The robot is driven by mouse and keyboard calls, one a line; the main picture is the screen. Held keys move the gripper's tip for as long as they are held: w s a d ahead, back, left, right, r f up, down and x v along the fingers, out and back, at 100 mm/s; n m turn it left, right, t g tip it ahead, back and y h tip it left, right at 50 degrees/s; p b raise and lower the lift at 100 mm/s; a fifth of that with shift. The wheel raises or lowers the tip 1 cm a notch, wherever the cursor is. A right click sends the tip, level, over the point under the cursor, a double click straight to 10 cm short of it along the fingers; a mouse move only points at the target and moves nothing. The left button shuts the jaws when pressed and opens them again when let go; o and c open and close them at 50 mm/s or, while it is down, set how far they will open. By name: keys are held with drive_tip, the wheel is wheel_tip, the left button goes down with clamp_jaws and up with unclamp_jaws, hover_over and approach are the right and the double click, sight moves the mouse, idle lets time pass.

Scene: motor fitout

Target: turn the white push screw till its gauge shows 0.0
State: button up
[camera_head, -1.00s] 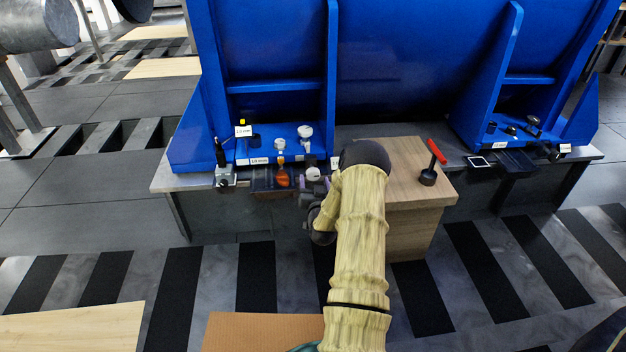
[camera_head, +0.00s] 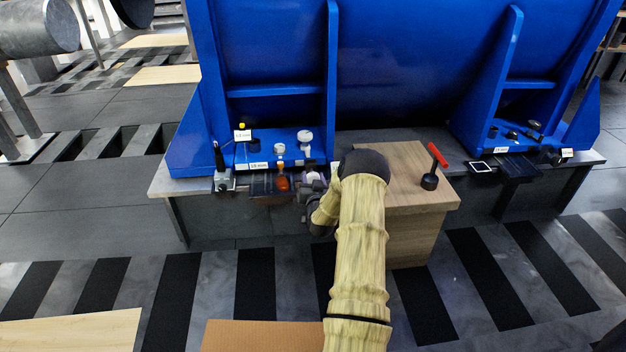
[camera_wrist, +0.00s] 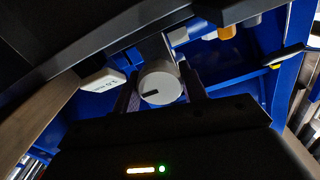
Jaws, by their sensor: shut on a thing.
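The white push screw (camera_wrist: 159,83) has a round white head with a dark mark, seen in the wrist view. My gripper (camera_wrist: 160,92) is shut on it, with one finger on each side. In the head view the white head (camera_head: 312,178) shows at the bench's front edge, and my dark wrist beside it partly hides it. A white gauge label (camera_wrist: 98,81) lies left of the screw in the wrist view. It is tilted and small; it seems to read 2.0 mm, but I cannot be sure.
The blue machine frame (camera_head: 400,85) rises behind the grey bench. An orange knob (camera_head: 282,183) sits just left of the screw. Several white-topped parts and labels stand on the frame's foot.

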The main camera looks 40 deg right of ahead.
drive_tip(key=shift+n+p, duration=0.3)
drive_tip(key=shift+n, duration=0.2)
drive_tip(key=n+p, duration=0.2)
drive_tip(key=n, duration=0.1)
drive_tip(key=shift+w+a, duration=0.1)
drive_tip(key=shift+a, duration=0.05)
drive_tip(key=n+p, duration=0.1)
drive_tip(key=n, duration=0.3)
drive_tip(key=shift+n+p, duration=0.35)
drive_tip(key=shift+n, duration=0.05)
drive_tip(key=n+p, duration=0.1)
drive_tip(key=n, duration=0.3)
drive_tip(key=shift+f+n, duration=0.1)
drive_tip(key=shift+n, duration=0.2)
drive_tip(key=n, duration=0.4)
drive_tip(key=shift+p, duration=0.4)
drive_tip(key=shift+n, duration=0.3)
drive_tip(key=o, duration=1)
